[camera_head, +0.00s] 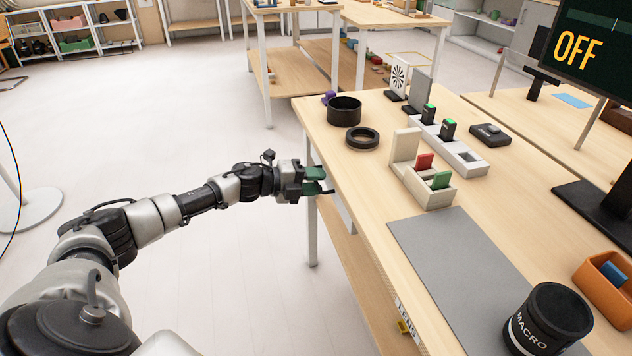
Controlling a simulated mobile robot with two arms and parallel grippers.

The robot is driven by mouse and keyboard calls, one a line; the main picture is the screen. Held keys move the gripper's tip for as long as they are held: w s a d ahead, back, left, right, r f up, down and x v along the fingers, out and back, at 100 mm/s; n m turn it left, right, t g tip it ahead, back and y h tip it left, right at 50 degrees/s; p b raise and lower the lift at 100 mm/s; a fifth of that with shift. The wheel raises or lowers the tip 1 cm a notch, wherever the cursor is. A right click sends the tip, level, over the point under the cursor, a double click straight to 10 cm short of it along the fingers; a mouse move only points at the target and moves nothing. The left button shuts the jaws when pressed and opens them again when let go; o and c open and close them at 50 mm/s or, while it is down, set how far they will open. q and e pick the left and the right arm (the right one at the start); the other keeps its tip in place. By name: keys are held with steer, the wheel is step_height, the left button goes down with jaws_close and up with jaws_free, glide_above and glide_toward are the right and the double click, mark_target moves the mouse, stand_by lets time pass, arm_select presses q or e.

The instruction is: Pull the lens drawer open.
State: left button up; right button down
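The drawer front under the near side edge of the wooden table carries a white label (407,320), seen steeply and only partly readable as "LENS". A small yellow handle (403,328) shows beside the label, low in the view. No gap shows at the drawer, but the angle hides most of its front. My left gripper (326,181) is at the table's left edge, well up the picture from the label and handle. Its green fingers are apart with nothing seen between them. My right gripper is out of view.
On the table (370,185) stand a black ring (362,138), a cream box with coloured cards (428,190), a grey mat (455,275), a black MACRO lens (549,322) and an orange bin (603,287). Open floor (225,290) lies left of the table.

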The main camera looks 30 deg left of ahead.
arm_select(q)
steer(key=shift+w+d+f, duration=0.1)
steer(key=shift+c, duration=0.4)
jaws_close()
